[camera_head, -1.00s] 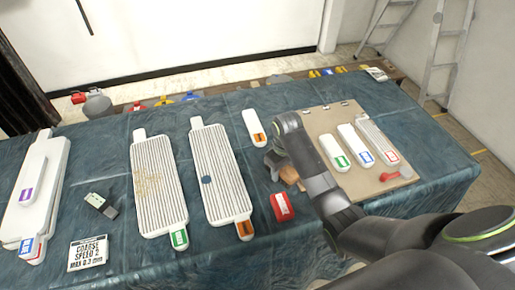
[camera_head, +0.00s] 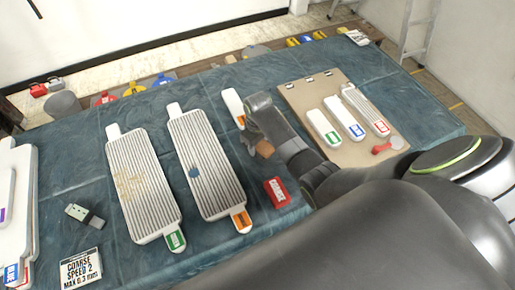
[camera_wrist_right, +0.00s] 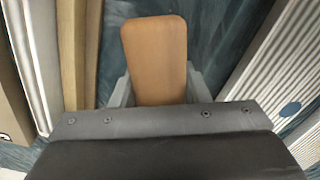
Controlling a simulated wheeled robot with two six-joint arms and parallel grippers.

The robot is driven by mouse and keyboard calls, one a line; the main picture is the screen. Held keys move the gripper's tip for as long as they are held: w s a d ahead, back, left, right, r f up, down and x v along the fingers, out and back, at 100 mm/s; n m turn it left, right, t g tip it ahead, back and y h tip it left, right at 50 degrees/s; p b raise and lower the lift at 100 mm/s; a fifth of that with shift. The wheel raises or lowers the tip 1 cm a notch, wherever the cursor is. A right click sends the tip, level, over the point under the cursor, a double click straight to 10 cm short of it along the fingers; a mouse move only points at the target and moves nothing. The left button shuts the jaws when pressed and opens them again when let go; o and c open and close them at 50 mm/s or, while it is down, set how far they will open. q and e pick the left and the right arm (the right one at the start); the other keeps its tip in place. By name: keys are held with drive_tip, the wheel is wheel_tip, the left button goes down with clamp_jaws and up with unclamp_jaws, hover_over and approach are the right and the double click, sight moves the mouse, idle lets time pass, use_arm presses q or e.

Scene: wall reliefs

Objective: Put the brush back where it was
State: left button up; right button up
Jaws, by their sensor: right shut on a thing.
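A wooden brown block, which looks like the brush (camera_head: 264,149), is held in my right gripper (camera_head: 254,143) above the blue-covered table, between the ribbed panel with the orange tag and the tan board. In the right wrist view the brush (camera_wrist_right: 154,50) stands between the two grey fingers of my right gripper (camera_wrist_right: 158,90), which is shut on it. Its bristles are not visible. My left gripper is not in view.
Two ribbed panels (camera_head: 140,190) (camera_head: 205,165) lie left of the gripper. A red box (camera_head: 276,192) is close by, and a white piece (camera_head: 233,106) with an orange tag lies behind. The tan board (camera_head: 370,150) at right holds several tagged pieces.

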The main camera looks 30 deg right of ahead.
wheel_tip(320, 180, down, 2)
drive_tip(key=shift+f, duration=0.1)
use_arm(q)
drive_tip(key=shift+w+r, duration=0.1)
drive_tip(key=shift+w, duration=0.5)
use_arm(e)
drive_tip(key=shift+f, duration=0.3)
drive_tip(key=shift+f, duration=0.1)
drive_tip(key=o, duration=0.9)
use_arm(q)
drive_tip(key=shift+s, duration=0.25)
use_arm(e)
wheel_tip(320, 180, up, 12)
drive_tip(key=shift+r, duration=0.1)
drive_tip(key=shift+s, duration=0.1)
